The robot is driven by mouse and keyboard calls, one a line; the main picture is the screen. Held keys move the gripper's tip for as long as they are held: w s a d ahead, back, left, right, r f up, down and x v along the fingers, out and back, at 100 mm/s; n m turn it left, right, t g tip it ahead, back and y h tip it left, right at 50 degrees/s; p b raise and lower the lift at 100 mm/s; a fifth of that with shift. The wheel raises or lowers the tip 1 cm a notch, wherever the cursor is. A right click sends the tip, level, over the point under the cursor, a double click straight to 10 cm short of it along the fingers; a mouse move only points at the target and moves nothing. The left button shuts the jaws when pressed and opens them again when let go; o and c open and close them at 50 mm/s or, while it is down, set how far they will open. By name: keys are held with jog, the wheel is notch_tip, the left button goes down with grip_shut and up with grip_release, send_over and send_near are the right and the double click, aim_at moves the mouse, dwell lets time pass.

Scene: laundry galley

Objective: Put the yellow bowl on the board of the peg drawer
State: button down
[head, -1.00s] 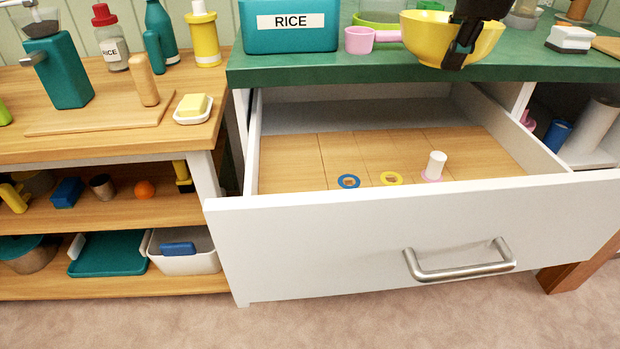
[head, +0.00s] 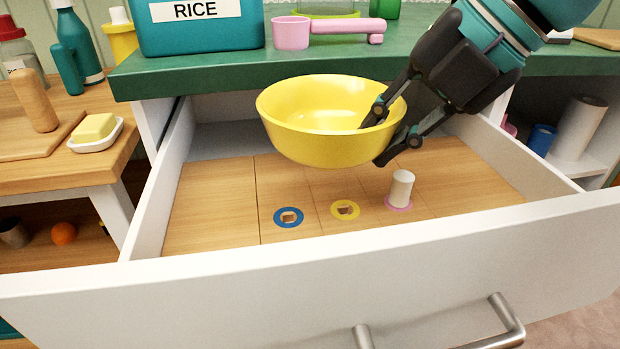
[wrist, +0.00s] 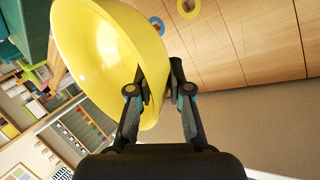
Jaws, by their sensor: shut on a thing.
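The yellow bowl (head: 320,140) is upright in the head view, held above the wooden board (head: 215,205) in the open peg drawer (head: 160,210). My gripper (head: 380,140) is shut on the bowl's right rim, one finger inside and one outside. In the wrist view the bowl (wrist: 95,60) fills the upper left, with its wall between the fingers of my gripper (wrist: 160,90). A white peg (head: 402,188) stands on the board in a pink ring. A blue ring (head: 288,216) and a yellow ring (head: 345,210) lie left of it around square holes.
The drawer front (head: 300,275) with its metal handle (head: 500,330) is pulled out. The green counter (head: 160,75) above holds a teal rice bin (head: 200,35) and a pink scoop (head: 290,33). The board left of the rings is clear.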

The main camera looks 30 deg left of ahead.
aim_at(330, 166)
jog(key=s+a+f, duration=0.1)
jog(key=a+f, duration=0.1)
jog(key=a, duration=0.1)
jog(key=s+a+f, duration=0.2)
jog(key=a, duration=0.1)
jog(key=s+a+f+b, duration=0.1)
jog(key=s+a+f, duration=0.1)
jog(key=a, duration=0.2)
jog(key=shift+a+f, duration=0.1)
jog(key=shift+f, duration=0.3)
jog(key=shift+f+b, duration=0.5)
jog(key=shift+f, duration=1.5)
jog(key=shift+f, duration=0.25)
jog(key=c, duration=1.1)
grip_release()
jog(key=shift+r, duration=0.1)
jog(key=shift+r, duration=0.2)
jog(key=p+v, duration=0.1)
jog(key=v, duration=1.1)
jog(key=shift+p, duration=0.4)
